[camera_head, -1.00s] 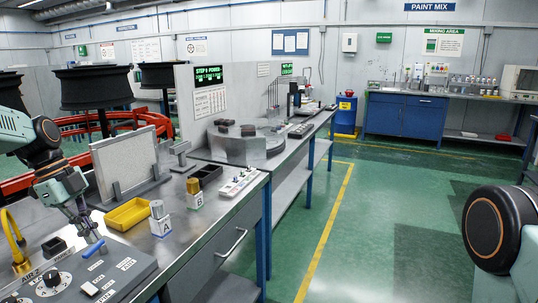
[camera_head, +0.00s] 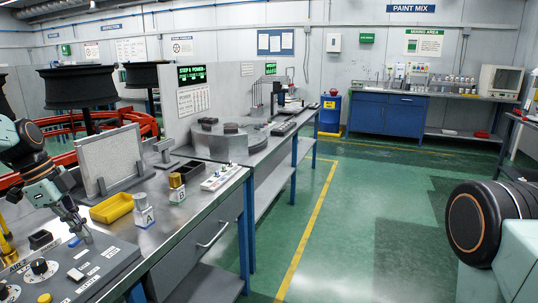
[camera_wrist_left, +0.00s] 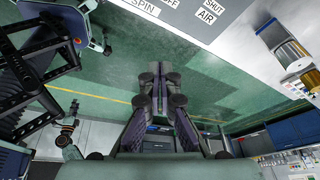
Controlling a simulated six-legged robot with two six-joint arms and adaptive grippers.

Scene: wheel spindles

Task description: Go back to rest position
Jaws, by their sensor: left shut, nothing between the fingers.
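My left gripper (camera_head: 84,236) hangs over the grey control panel (camera_head: 108,258) on the near workbench. It is shut and empty. A blue switch (camera_head: 75,241) on the panel shows just left of its fingertips; I cannot tell whether they touch. In the left wrist view, the shut fingers (camera_wrist_left: 158,88) meet with nothing between them, and the green floor shows beyond. Part of the panel, with SPIN, OFF, SHUT and AIR labels, shows along that view's top. My right arm's round joint (camera_head: 477,224) is at the lower right; its gripper is not in view.
Wheels (camera_head: 77,87) stand on spindles behind. The green floor right of the bench is clear.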

